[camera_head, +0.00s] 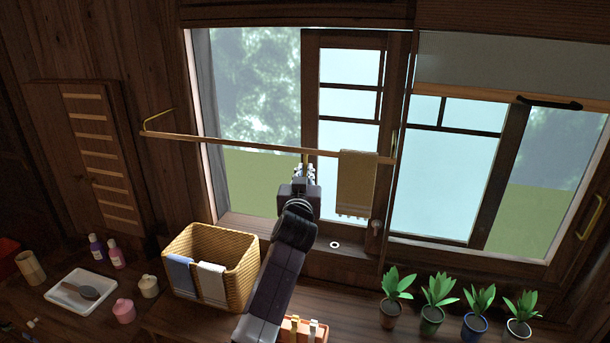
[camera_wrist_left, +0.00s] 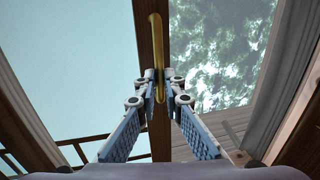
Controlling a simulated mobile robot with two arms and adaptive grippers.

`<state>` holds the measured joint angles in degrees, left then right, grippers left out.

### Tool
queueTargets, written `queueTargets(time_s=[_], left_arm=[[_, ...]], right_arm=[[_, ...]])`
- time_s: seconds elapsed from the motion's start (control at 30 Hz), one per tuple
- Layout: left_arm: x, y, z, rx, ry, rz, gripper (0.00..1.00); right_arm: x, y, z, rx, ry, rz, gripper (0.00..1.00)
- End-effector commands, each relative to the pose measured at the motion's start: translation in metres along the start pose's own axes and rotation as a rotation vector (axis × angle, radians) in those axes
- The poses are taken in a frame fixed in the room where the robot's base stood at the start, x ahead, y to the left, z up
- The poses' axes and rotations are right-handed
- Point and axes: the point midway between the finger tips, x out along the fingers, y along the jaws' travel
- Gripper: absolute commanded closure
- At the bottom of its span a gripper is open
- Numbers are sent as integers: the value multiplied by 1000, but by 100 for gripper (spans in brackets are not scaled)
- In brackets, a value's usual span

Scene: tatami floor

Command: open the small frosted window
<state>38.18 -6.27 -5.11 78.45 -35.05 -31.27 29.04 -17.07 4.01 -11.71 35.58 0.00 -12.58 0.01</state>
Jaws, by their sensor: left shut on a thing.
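The small frosted window's sliding sash (camera_head: 312,105) has a dark wood frame and pale panes. It stands at the right of its opening (camera_head: 255,90), and trees and grass show through the gap on its left. My left gripper (camera_head: 305,170) is shut on the brass handle (camera_head: 306,157) on the sash's left stile. In the left wrist view the upright brass handle (camera_wrist_left: 156,50) stands between the fingertips (camera_wrist_left: 158,84) of the left gripper, with the pale pane (camera_wrist_left: 70,60) on the left. My right gripper is out of view.
A wooden rail (camera_head: 240,145) with a hanging towel (camera_head: 356,185) crosses in front of the window. Below stand a wicker basket (camera_head: 250,265) and several potted plants (camera_head: 432,315). A larger window (camera_head: 455,170) with its own brass handle (camera_head: 591,217) is at right.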

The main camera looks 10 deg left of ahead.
Motion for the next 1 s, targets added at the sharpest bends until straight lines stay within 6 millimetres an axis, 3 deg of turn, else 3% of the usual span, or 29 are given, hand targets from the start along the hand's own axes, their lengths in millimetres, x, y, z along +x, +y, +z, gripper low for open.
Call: queueTargets(time_s=[0.27,0.3,0.37,0.67,1.0], left_arm=[[-1,3,2,-1,-2,4,100],[-1,3,2,-1,-2,4,90],[-1,3,2,-2,-2,4,84],[-1,2,1,-1,-1,3,84],[-35,3,2,-2,-2,4,84]], right_arm=[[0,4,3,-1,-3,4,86],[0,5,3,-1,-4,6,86],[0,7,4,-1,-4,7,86],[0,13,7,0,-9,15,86],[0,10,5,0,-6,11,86]])
